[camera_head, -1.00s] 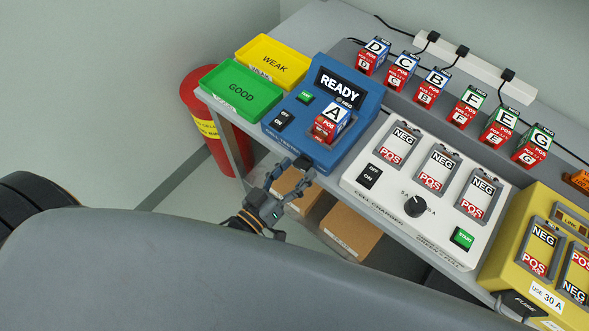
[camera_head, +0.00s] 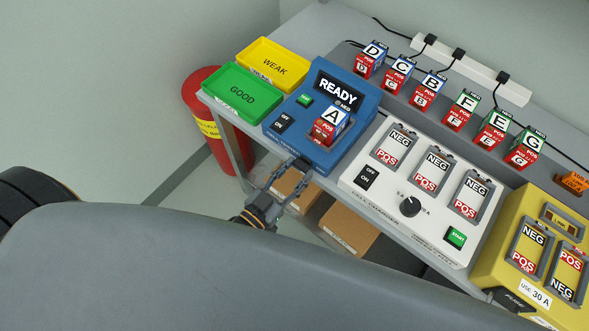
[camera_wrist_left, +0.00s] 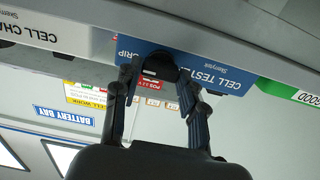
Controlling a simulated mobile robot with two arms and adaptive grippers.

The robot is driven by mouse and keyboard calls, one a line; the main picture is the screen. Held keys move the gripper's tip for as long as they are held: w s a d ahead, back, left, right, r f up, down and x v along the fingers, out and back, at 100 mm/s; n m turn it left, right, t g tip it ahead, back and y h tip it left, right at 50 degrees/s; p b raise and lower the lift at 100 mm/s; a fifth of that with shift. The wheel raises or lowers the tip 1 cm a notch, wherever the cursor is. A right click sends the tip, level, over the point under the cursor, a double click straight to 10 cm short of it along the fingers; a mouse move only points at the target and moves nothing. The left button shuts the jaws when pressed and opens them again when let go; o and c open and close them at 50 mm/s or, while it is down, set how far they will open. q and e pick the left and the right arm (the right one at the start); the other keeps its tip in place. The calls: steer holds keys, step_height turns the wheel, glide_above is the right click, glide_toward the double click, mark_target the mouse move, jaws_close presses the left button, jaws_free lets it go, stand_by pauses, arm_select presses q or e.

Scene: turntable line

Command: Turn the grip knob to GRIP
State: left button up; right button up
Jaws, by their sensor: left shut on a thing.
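The blue cell tester (camera_head: 322,161) stands on the bench with READY on its display. Battery A (camera_head: 331,125) sits in its cradle. The black grip knob (camera_wrist_left: 160,66) is on the tester's front face, with a pale mark on it. Letters ending in RIP show beside the knob in the left wrist view; the rest of the word is hidden. My left gripper (camera_wrist_left: 160,88) is shut on the knob, one finger on each side. In the head view my left gripper (camera_head: 292,167) is at the tester's front edge, where the knob is mostly hidden. My right gripper is not in view.
A green GOOD tray (camera_head: 241,95) and yellow WEAK tray (camera_head: 272,67) lie left of the tester. The white cell charger (camera_head: 388,198) stands close on its right, a yellow unit (camera_head: 500,250) beyond. Several batteries line the back. Cardboard boxes (camera_head: 345,226) are under the bench.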

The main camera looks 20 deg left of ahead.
arm_select(q)
steer(key=o, duration=1.1)
steer(key=shift+o, duration=0.2)
steer(key=v, duration=1.2)
